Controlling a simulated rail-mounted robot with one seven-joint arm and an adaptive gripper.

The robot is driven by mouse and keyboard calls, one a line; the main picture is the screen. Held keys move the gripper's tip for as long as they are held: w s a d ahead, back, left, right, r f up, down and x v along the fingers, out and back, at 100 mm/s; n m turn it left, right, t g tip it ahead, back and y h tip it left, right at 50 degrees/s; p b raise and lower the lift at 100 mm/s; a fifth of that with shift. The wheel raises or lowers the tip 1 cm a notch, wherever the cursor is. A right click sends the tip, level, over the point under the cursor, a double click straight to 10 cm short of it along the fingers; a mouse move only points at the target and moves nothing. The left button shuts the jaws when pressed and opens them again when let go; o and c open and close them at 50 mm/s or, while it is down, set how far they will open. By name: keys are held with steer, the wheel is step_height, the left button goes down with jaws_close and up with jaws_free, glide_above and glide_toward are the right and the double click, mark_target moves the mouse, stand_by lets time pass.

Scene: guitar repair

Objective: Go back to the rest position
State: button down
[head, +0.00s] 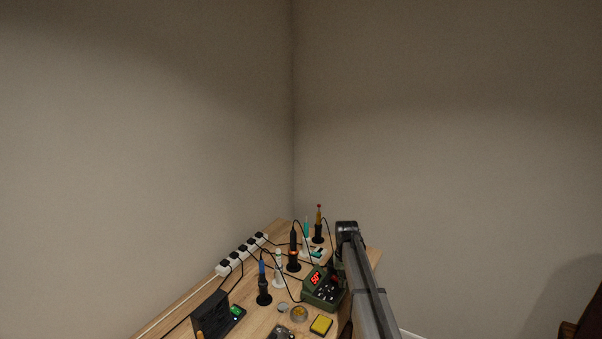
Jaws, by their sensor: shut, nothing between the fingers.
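A green soldering station (322,297) with a lit red display (315,278) stands on the wooden bench, close to the left of my arm. Its front carries small controls that are too small to read, and I cannot tell the position of any switch. A dark iron in a round stand (293,252) stands behind it, and a blue-topped iron in a dark stand (264,285) stands to its left. My arm rises from the lower right and bends down at its far end, beside the station. My gripper is not visible; the arm may hide it.
A black unit with a green display (236,312) stands at the front left. A white power strip (242,254) with several plugs runs along the left wall. A yellow sponge (320,325) and a round tin (299,314) lie before the station. Cables cross the bench (263,318).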

steer(key=s+f, duration=0.4)
steer(key=s, duration=0.8)
steer(key=s+f, duration=0.4)
steer(key=s, duration=0.7)
steer(key=s+f, duration=0.4)
steer(key=s, duration=0.8)
steer(key=s+f+g, duration=0.2)
steer(key=s+f, duration=0.4)
steer(key=s, duration=0.3)
steer(key=s+f+g+b, duration=0.1)
steer(key=s+f+g, duration=0.1)
steer(key=s+f, duration=0.5)
steer(key=s+f+g+b, duration=0.1)
steer(key=s+f+g, duration=0.1)
steer(key=s+f, duration=0.5)
steer(key=s, duration=0.6)
steer(key=shift+s+f+g, duration=0.15)
steer(key=shift+g, duration=0.25)
steer(key=c, duration=1.8)
jaws_free()
steer(key=shift+c, duration=0.2)
